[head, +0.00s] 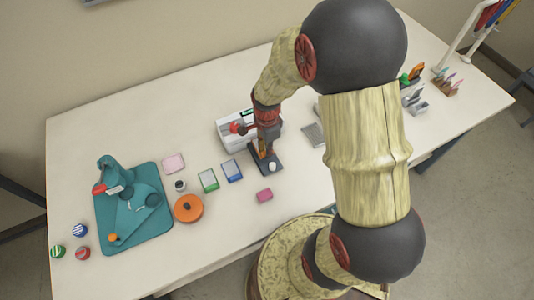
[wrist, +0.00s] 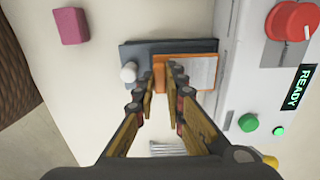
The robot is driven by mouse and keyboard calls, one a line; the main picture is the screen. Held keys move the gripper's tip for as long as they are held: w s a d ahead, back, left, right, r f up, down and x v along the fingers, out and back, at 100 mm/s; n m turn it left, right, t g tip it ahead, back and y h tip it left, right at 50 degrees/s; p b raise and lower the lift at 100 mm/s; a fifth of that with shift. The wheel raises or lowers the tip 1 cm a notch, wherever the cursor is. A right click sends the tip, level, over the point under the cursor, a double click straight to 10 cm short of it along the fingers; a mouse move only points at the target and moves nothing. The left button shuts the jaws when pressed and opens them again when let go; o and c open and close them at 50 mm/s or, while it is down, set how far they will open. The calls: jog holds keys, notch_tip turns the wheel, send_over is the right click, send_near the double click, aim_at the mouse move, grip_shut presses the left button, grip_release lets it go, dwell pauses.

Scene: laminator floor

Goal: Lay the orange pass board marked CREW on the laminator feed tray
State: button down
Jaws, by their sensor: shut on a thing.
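The orange board (wrist: 158,72) shows between and beside my fingertips in the wrist view, with a pale printed face on its right part; I cannot read its marking. My gripper (wrist: 161,74) is shut on this board. In the head view my gripper (head: 266,150) points down over the dark grey feed tray (head: 257,168). The tray (wrist: 135,52) lies behind the board in the wrist view, and the board overlaps it. I cannot tell whether they touch. The white laminator (head: 233,141) stands just behind the tray; its READY display (wrist: 299,87) shows in the wrist view.
A white knob (wrist: 128,72) stands on the tray, left of my fingers. A pink block (head: 264,195) lies in front. Green (head: 208,180) and blue (head: 232,170) boards, an orange round tin (head: 188,209) and a teal mat (head: 107,235) are to the left.

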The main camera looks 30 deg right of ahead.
jog(key=shift+f, duration=1.25)
jog(key=shift+f+b, duration=0.15)
jog(key=shift+b, duration=0.15)
jog(key=c, duration=2.1)
grip_release()
jog(key=shift+c, duration=0.2)
